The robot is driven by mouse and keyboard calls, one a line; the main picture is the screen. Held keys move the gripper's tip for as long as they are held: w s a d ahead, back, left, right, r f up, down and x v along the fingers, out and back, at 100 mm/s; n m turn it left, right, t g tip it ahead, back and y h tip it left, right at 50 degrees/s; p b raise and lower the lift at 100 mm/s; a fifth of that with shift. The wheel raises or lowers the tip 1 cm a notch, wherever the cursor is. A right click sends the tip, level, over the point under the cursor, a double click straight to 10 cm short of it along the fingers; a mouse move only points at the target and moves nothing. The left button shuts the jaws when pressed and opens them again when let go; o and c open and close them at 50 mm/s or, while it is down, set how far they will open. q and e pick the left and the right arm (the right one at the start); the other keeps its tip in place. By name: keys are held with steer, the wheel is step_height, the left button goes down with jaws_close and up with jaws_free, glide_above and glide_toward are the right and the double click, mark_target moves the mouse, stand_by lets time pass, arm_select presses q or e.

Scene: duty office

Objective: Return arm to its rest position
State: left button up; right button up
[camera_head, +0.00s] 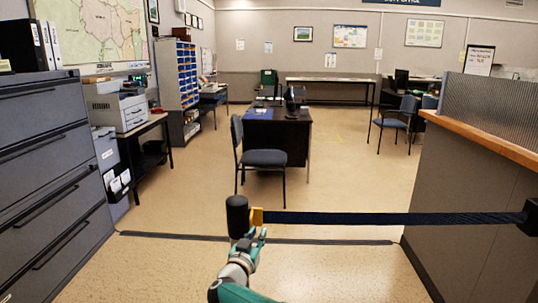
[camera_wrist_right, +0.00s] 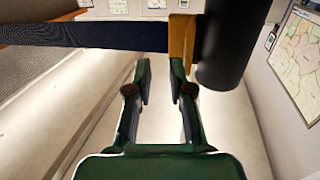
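My right gripper (camera_head: 258,238) is raised in the lower middle of the head view, just below the yellow end clip (camera_head: 257,216) of a dark belt (camera_head: 390,218). In the right wrist view my right gripper (camera_wrist_right: 159,78) has its two fingers apart, with only floor showing between them. The yellow clip (camera_wrist_right: 181,42) and belt (camera_wrist_right: 90,36) lie just beyond the fingertips; I cannot tell whether they touch. The clip meets a black post head (camera_head: 237,216), which also shows in the right wrist view (camera_wrist_right: 228,45). My left gripper is not in view.
The belt spans to a black wall unit (camera_head: 531,218) on the counter (camera_head: 480,200) at right. Grey drawers (camera_head: 45,170) stand at left. A chair (camera_head: 262,157) and a desk (camera_head: 285,130) stand beyond the belt.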

steer(key=w+d+f+g+h+p, duration=0.1)
steer(key=d+f+g+h+p, duration=0.2)
steer(key=d, duration=1.5)
steer(key=s+d+f+n+g+y+p, duration=0.1)
steer(key=s+d+f+y+p, duration=0.1)
steer(key=s+d+f, duration=0.3)
steer(key=s+d+f+n+g+y+p, duration=0.1)
steer(key=s+d+f+y+p, duration=0.2)
steer(key=f, duration=0.5)
steer(key=s+a+f+n+g+y, duration=0.1)
steer(key=s+f+g+y, duration=0.2)
steer(key=s, duration=0.6)
steer(key=s+a+f+g, duration=0.1)
steer(key=s+f+g, duration=0.1)
steer(key=s+f, duration=0.5)
steer(key=s+a+m+g+y, duration=0.1)
steer(key=s+a+g+y, duration=0.1)
steer(key=s, duration=1)
steer(key=s+a+g+y, duration=0.2)
steer(key=s+a+g, duration=0.2)
steer(key=s, duration=0.7)
steer(key=shift+s+a+m+g+p, duration=0.3)
steer(key=shift+s+a+m+p, duration=0.1)
steer(key=shift+a, duration=0.7)
